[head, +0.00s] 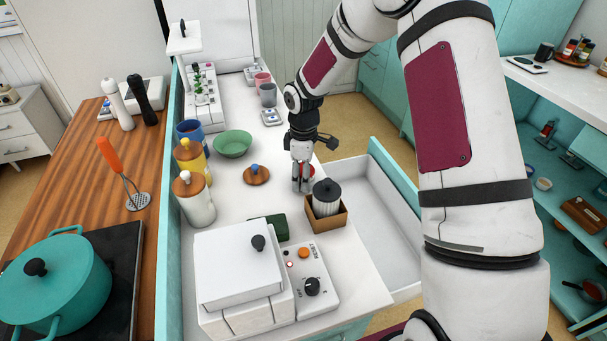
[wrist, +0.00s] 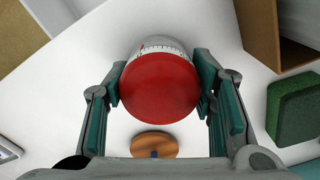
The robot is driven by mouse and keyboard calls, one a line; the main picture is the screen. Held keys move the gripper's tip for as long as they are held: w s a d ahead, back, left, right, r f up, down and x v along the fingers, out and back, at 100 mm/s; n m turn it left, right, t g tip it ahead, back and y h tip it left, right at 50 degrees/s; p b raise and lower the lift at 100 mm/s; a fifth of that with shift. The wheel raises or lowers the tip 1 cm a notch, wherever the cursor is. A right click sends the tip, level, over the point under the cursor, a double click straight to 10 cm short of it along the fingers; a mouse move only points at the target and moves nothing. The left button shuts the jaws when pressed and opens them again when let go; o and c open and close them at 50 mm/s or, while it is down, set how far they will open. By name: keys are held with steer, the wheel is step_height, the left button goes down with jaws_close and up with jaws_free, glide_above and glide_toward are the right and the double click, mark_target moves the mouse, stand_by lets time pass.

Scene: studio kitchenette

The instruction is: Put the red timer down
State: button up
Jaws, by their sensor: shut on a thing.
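The red timer (wrist: 160,88) has a round red top and a white band with scale marks. It sits between the two fingers of my gripper (wrist: 160,92) in the wrist view, and the pads press on its sides. In the head view my gripper (head: 303,184) points down over the white counter (head: 235,180), left of the wooden box, and only a little red of the timer (head: 311,170) shows behind the fingers. I cannot tell whether the timer touches the counter.
A wooden box (head: 328,222) with a dark-lidded ribbed jar (head: 326,197) stands close beside my gripper. A round wooden lid (head: 256,175), a green bowl (head: 232,143) and a dark green block (head: 270,228) are near. An open drawer (head: 385,215) lies to the right. Bare counter lies between lid and gripper.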

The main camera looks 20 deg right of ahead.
steer(key=o, duration=1.3)
steer(key=shift+f, duration=0.1)
